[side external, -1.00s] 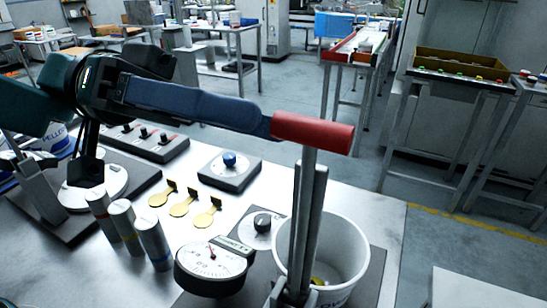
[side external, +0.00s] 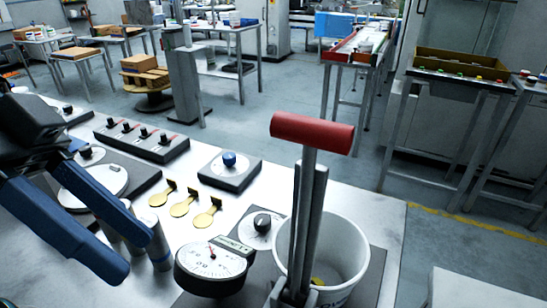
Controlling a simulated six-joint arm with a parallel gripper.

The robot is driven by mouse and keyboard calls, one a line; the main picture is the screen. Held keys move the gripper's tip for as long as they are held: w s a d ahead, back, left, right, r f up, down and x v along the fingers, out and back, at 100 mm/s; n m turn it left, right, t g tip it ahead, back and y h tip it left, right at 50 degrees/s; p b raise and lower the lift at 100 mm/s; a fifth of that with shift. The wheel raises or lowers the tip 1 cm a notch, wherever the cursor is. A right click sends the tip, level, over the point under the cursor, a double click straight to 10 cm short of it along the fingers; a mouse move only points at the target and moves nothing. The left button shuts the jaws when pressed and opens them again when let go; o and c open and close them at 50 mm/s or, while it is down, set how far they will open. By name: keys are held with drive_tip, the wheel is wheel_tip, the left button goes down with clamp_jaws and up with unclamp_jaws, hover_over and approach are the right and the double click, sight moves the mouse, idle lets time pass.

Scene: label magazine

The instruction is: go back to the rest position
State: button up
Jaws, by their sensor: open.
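My gripper (side external: 136,250) is at the lower left, with a black body and two long blue fingers. The fingers stand apart with nothing between them and point down and to the right. They pass in front of the grey cylinders and hide most of them; I cannot tell whether they touch. The gripper is well to the left of the red handle (side external: 312,132), which sits on top of an upright grey lever (side external: 309,215). No rest position is marked in view.
A dial gauge (side external: 212,262), a white bucket (side external: 345,262) and a grey cylinder (side external: 157,243) stand near the gripper. Yellow tags (side external: 184,205), a blue-knob box (side external: 229,168) and a switch box (side external: 142,138) lie behind. Clear metal table shows right of the blue-knob box.

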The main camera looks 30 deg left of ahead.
drive_tip(key=w+a+f+n+t+y, duration=0.1)
drive_tip(key=a+f+n+t+y, duration=0.1)
drive_tip(key=a, duration=0.5)
drive_tip(key=w+a+f+n+t+y, duration=0.1)
drive_tip(key=a+f+n+t+y, duration=0.1)
drive_tip(key=a+f+n+y, duration=0.3)
drive_tip(key=a+n+y, duration=0.2)
drive_tip(key=a, duration=0.1)
drive_tip(key=shift+f+n, duration=0.2)
drive_tip(key=shift+n, duration=0.1)
